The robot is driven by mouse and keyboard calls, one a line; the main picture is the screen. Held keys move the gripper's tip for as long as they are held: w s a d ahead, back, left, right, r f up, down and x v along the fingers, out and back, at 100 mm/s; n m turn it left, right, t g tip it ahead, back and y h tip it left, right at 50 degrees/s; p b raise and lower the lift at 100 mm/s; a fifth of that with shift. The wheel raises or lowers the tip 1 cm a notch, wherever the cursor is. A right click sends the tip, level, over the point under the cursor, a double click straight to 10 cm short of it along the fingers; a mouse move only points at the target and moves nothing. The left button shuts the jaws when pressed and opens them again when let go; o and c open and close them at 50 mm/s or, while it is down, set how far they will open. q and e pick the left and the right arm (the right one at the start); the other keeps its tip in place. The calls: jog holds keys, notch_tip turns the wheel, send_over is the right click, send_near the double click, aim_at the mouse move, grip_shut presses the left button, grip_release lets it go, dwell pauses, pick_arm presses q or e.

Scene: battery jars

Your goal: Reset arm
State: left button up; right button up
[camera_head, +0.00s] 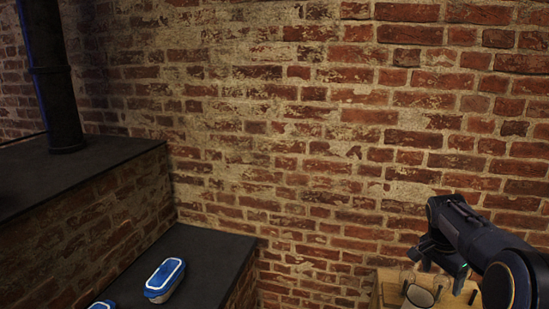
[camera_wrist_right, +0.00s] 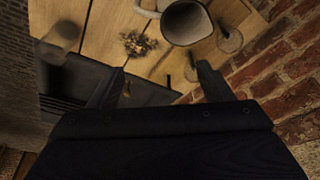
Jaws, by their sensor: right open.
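My right arm enters the head view from the right. Its black gripper (camera_head: 438,260) hangs above a wooden table (camera_head: 390,290). In the right wrist view the two fingers of this gripper (camera_wrist_right: 160,86) stand wide apart with nothing held between them. A pale mug-like vessel (camera_wrist_right: 187,22) lies beyond the fingers; in the head view the pale vessel (camera_head: 420,295) shows just below the gripper. A clear glass jar (camera_wrist_right: 230,39) is beside it in the wrist view. My left gripper is in neither view.
A dark clump (camera_wrist_right: 138,43) and a blurred glass-like vessel (camera_wrist_right: 62,38) are also on the table. A brick wall (camera_head: 300,130) rises behind. At left, a blue and white container (camera_head: 165,280) sits on a dark ledge (camera_head: 210,262), below a black pipe (camera_head: 52,80).

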jog(key=s+a+f+n+t+y+b, duration=0.1)
jog(key=s+a+f+n+y+b, duration=0.1)
jog(key=s+a, duration=0.5)
jog(key=s+a+f+n+t+y+b, duration=0.2)
jog(key=s+a+f+n+b, duration=0.2)
jog(key=s, duration=0.9)
jog(key=s+a+f+n+t+y+b, duration=0.1)
jog(key=s+a+f+n+y+b, duration=0.1)
jog(key=s+a+n, duration=0.4)
jog(key=s+a+f+b, duration=0.1)
jog(key=s+a+f, duration=0.1)
jog(key=s+a, duration=0.2)
jog(key=shift+a+n+t+y+b, duration=0.3)
jog(key=shift+a+b, duration=0.1)
jog(key=shift+a, duration=0.55)
